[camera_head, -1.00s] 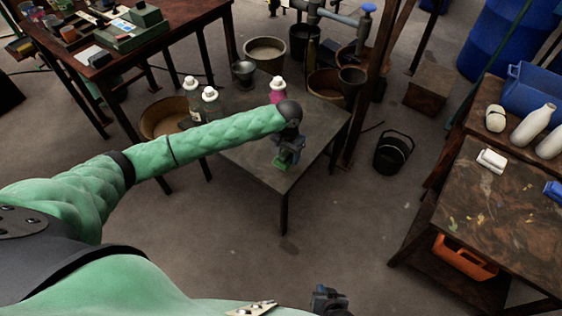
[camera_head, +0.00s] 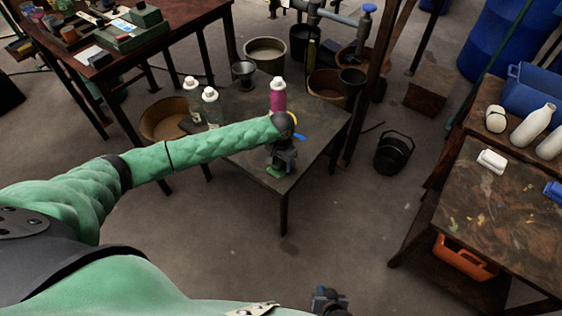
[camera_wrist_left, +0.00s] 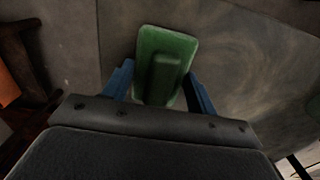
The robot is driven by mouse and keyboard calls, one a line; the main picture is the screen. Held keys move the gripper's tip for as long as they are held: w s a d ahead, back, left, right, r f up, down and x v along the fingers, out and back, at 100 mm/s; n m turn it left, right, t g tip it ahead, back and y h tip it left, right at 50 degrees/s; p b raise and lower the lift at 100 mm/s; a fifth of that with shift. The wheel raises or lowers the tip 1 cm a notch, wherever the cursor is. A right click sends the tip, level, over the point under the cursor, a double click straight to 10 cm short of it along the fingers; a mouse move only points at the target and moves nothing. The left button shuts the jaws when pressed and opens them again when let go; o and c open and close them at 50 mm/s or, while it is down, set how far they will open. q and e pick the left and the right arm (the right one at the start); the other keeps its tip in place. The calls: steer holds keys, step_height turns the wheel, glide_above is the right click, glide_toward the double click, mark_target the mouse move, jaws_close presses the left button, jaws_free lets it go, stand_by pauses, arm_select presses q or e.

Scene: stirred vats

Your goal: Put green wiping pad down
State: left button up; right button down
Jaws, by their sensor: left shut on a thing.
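The green wiping pad (camera_wrist_left: 165,57) is a flat green block with a raised grip. My left gripper (camera_wrist_left: 160,82) is shut on that grip, with a blue finger on each side. In the head view my left gripper (camera_head: 279,165) is over the near part of the small grey table (camera_head: 260,183), with the green wiping pad (camera_head: 275,171) just under it. I cannot tell whether the pad touches the table top. My right gripper (camera_head: 328,300) is at the bottom edge of the head view, apart from everything; its fingers are not clear.
On the small table stand two clear bottles with white caps (camera_head: 210,106) and a pink bottle (camera_head: 278,95). A blue and yellow item (camera_head: 298,136) shows behind my left wrist. A black bucket (camera_head: 393,153) stands on the floor to the right. The table's front right corner is bare.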

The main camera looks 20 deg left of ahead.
mark_target(281, 161)
arm_select(q)
steer(key=o, duration=0.9)
step_height(281, 161, up, 12)
steer(key=s+d+f+t+h, duration=0.3)
steer(key=s+d+f+h, duration=0.3)
steer(key=s+d+f, duration=0.85)
steer(key=s+f+t, duration=0.1)
steer(key=s+f, duration=0.4)
steer(key=s, duration=0.1)
steer(key=s+f+n+t+y, duration=0.1)
steer(key=s+f, duration=0.4)
steer(key=s, duration=0.2)
steer(key=s+f+t+y, duration=0.1)
steer(key=s+f+t, duration=0.1)
steer(key=s+f, duration=0.3)
steer(key=shift+s+a+n, duration=0.15)
steer(key=shift+s+n, duration=0.05)
steer(key=shift+s, duration=0.4)
steer(key=shift+s+a+n, duration=0.1)
steer(key=shift+s+n, duration=0.1)
steer(key=shift+s, duration=0.4)
